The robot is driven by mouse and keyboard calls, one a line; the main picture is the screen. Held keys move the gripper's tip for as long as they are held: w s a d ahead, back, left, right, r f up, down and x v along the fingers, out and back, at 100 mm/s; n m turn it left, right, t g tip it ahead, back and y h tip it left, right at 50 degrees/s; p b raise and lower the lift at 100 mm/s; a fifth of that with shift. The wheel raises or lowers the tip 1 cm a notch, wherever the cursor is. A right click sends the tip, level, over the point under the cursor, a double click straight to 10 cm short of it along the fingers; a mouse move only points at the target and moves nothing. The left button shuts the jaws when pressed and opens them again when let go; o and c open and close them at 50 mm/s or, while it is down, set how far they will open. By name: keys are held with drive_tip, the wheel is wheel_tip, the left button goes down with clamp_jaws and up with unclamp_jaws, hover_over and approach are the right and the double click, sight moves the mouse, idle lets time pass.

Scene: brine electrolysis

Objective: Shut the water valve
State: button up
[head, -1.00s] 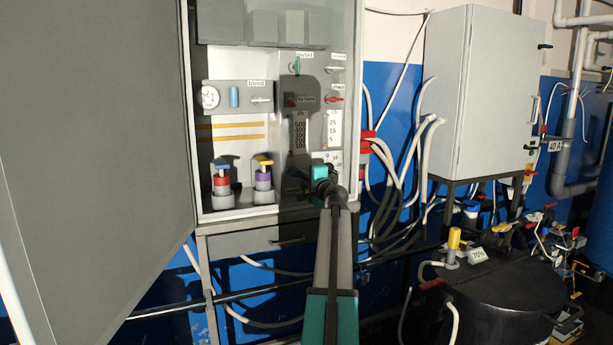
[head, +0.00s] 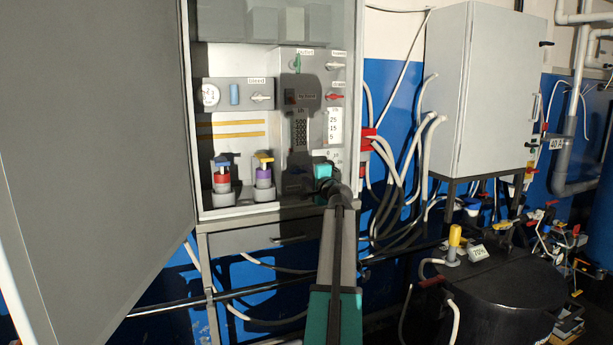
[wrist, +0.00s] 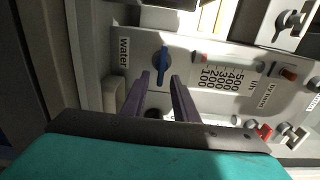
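In the wrist view, the blue valve handle (wrist: 161,65) is mounted on the white panel beside the label "Water" (wrist: 123,52). It lies parallel to that label's text. My gripper (wrist: 160,77) is open, its two dark fingers apart, with the handle in line with the gap between the fingertips. The handle's lower end is at about fingertip level; I cannot tell whether they touch. In the head view, my gripper's teal body (head: 322,171) is at the lower right of the open cabinet and hides the valve.
A flow scale (head: 300,130) and a red handle (head: 335,97) are above my gripper. The cabinet's grey door (head: 95,150) is open at left. Hoses hang to the right.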

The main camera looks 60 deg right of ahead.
drive_tip(key=b+v, duration=0.1)
drive_tip(key=v, duration=1.1)
drive_tip(key=shift+b, duration=0.4)
drive_tip(key=shift+s+f, duration=0.1)
